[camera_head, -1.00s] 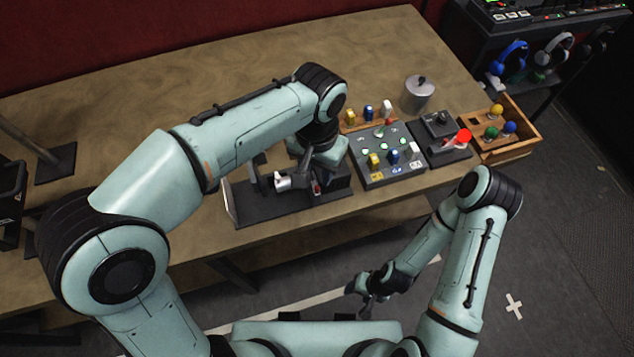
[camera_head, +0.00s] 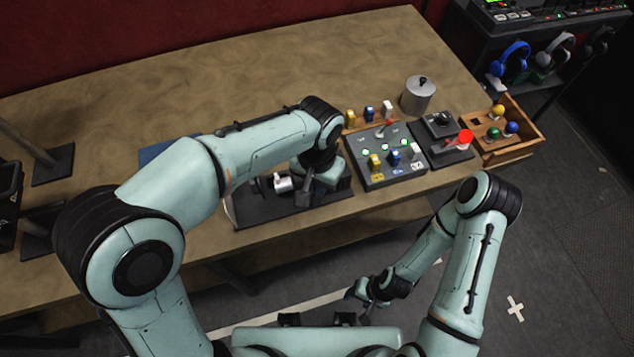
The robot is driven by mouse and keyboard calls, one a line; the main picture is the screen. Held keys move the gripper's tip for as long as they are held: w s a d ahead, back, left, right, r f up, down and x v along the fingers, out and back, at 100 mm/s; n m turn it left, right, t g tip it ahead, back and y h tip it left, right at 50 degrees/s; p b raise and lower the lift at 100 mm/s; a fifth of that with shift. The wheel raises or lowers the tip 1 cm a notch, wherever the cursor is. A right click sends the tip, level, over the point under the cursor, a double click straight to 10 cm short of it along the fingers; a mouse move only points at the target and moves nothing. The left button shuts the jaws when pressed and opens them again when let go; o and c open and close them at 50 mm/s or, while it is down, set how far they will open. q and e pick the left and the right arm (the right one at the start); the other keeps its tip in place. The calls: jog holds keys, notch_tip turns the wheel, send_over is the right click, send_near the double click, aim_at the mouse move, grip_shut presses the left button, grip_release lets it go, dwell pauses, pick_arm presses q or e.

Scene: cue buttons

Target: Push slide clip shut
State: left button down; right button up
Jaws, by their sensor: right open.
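A black base plate (camera_head: 270,213) with a pale upright plate at its left end lies near the table's front edge. A silver-white piece (camera_head: 283,183), perhaps part of the slide clip, sits on it. My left gripper (camera_head: 306,190) is low over this base, just right of the silver piece. My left wrist hides its fingers and part of the device, so I cannot tell whether it touches the clip. My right gripper (camera_head: 367,304) is open and empty, away from the table in front of its edge.
A grey panel (camera_head: 378,140) with coloured switches and green lights stands right of the base. Beyond are a box with a red-knobbed lever (camera_head: 465,139), a wooden crate (camera_head: 513,148) with coloured balls and a metal pot (camera_head: 417,96). The table's back is clear.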

pick_arm(q)
jog(key=shift+w+a+r, duration=0.15)
jog(key=shift+w+a, duration=0.05)
jog(key=shift+w, duration=0.45)
jog(key=shift+w+a, duration=0.15)
jog(key=shift+w, duration=0.3)
jog(key=c, duration=1.1)
grip_release()
jog(key=shift+s, duration=0.2)
jog(key=shift+c, duration=0.2)
pick_arm(e)
jog(key=shift+w+a+r, duration=0.15)
jog(key=shift+w+r, duration=0.2)
jog(key=shift+w, duration=0.3)
pick_arm(q)
jog(key=shift+s+f, duration=0.1)
jog(key=shift+f, duration=0.1)
